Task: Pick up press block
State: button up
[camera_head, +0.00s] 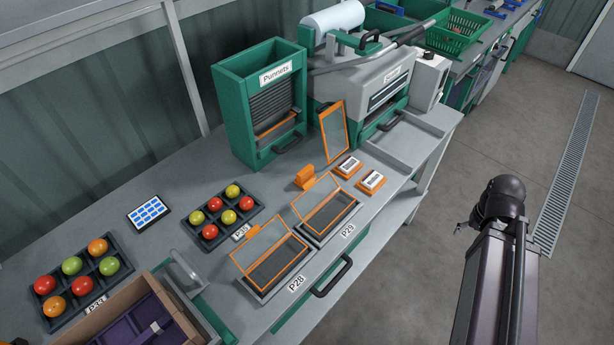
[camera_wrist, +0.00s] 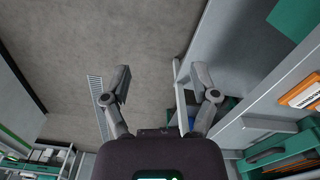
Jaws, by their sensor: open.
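A small orange block (camera_head: 305,176), which looks like the press block, stands on the grey bench in the head view. It is behind two orange-framed punnet trays (camera_head: 270,255) (camera_head: 328,208) labelled P28 and P29. My gripper (camera_wrist: 160,78) is open and empty in the wrist view, its two fingers spread over the floor and bench edge. In the head view my arm is off the bench to the right, well away from the block, and the gripper is mostly hidden behind it. I cannot make out the block in the wrist view.
Two orange-based cards (camera_head: 348,166) (camera_head: 372,181) and an upright orange frame (camera_head: 333,131) stand near the block. Behind are a green Punnets dispenser (camera_head: 232,119) and a sealing machine (camera_head: 350,90). Tomato trays (camera_head: 222,217) (camera_head: 75,282) and a cardboard box (camera_head: 182,318) lie left. The floor right is clear.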

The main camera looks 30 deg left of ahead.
jog(key=w+a+n, duration=0.1)
jog(key=w+a, duration=0.1)
jog(key=a, duration=0.2)
jog(key=w+a+r+n+p, duration=0.1)
jog(key=a, duration=0.2)
jog(key=w+a+r+n+p, duration=0.1)
jog(key=w+a+n, duration=0.1)
jog(key=a, duration=0.2)
jog(key=shift+w+a+r, duration=0.2)
jog(key=shift+w+a, duration=0.1)
notch_tip(320, 180, up, 5)
jog(key=n+p, duration=0.6)
jog(key=n, duration=0.5)
send_over(304, 169)
jog(key=shift+s+a+r, duration=0.1)
jog(key=shift+s+r, duration=0.05)
jog(key=shift+b, duration=0.3)
notch_tip(304, 169, down, 9)
jog(key=b, duration=0.8)
jog(key=shift+r, duration=0.2)
